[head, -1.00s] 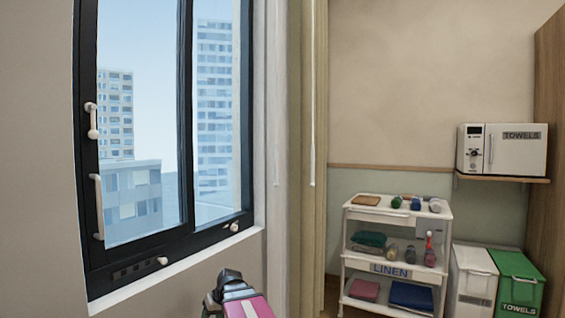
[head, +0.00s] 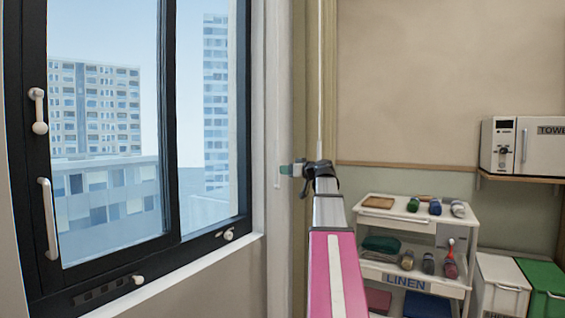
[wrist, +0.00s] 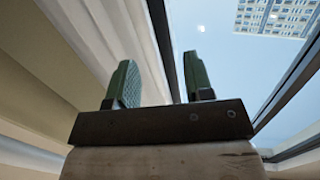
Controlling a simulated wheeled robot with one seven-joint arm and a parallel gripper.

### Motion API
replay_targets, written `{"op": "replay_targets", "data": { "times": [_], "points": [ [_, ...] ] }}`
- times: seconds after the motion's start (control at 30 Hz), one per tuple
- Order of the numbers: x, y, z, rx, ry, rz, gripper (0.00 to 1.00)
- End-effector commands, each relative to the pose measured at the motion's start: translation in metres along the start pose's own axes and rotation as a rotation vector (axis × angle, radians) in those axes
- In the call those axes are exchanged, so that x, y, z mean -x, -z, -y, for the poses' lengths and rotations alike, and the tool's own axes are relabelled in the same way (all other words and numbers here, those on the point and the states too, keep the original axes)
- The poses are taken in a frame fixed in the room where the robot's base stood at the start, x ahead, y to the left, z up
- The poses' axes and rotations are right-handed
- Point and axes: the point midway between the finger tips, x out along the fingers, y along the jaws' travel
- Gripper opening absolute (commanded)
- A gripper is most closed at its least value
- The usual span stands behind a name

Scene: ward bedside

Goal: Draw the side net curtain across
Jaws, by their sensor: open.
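The white net curtain (head: 276,75) hangs gathered in a narrow upright bundle at the right edge of the window. A thin pale wand (head: 278,130) appears to hang against it, its lower end near my fingertips. Pale folds, probably the net curtain (wrist: 106,32), show at upper left in the wrist view. My gripper (head: 289,170) is beside the bundle in the head view, its green fingertips pointing left. In the wrist view my gripper (wrist: 160,78) is open, with a clear gap and nothing visibly held. Whether the fingertips touch the curtain or wand cannot be told.
The window (head: 110,130) has a dark frame (head: 172,120) with white handles. A second white wand (head: 320,70) hangs beside the beige curtain (head: 329,60), close to my wrist. A linen trolley (head: 385,213), a shelf (head: 515,180) and bins (head: 500,290) stand at the right.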

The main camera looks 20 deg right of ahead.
Motion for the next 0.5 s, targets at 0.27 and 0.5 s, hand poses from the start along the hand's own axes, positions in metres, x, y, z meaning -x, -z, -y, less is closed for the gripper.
{"op": "replay_targets", "data": {
  "times": [0.27, 0.5],
  "points": [
    [0.004, 0.030, -0.008, 0.035, -0.006, -0.053, 0.47],
    [-0.034, 0.031, -0.009, 0.033, -0.004, -0.051, 0.47]
  ]
}}
